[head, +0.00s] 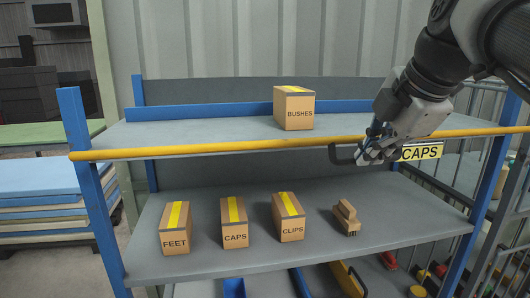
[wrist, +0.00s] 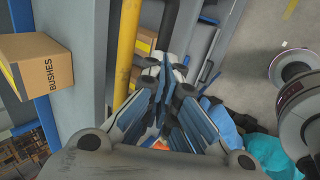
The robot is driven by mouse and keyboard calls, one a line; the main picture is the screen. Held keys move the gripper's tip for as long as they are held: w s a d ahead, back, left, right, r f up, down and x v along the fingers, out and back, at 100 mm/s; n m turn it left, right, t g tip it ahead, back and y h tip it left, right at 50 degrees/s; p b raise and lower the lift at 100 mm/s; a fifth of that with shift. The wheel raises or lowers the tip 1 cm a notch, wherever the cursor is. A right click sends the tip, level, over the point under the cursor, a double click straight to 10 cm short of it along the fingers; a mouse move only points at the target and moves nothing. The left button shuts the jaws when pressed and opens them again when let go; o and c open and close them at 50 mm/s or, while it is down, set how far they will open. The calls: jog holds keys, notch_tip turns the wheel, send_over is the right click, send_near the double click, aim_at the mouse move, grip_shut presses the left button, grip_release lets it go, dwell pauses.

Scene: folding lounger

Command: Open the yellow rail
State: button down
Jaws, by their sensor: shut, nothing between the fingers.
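The yellow rail (head: 230,147) runs straight across the front of the upper shelf, between the blue posts. It also shows upright in the wrist view (wrist: 126,45), left of the fingers. My gripper (head: 366,155) is at the right half of the rail in the head view, overlapping it and hiding a short stretch. In the wrist view, my gripper (wrist: 170,68) has its fingers together with nothing between them, just right of the rail. I cannot tell whether they touch it. A yellow CAPS label (head: 422,152) sits just under the rail, right of my gripper.
A BUSHES box (head: 293,108) stands on the upper shelf (head: 190,132), behind the rail. Boxes marked FEET (head: 174,229), CAPS (head: 234,223) and CLIPS (head: 288,217), and a small brown item (head: 346,217), stand on the lower shelf. Grey bars (head: 510,215) stand at the right.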

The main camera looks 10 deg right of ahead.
jog(key=shift+f+b, duration=0.2)
jog(key=shift+b, duration=0.3)
jog(key=shift+t, duration=0.8)
jog(key=shift+w+f+b, duration=0.15)
jog(key=shift+f+b, duration=1.15)
jog(key=shift+b, duration=0.65)
jog(key=shift+w+f+b, duration=0.15)
jog(key=shift+f+b, duration=1.15)
jog(key=shift+b, duration=0.65)
jog(key=shift+a+r, duration=0.1)
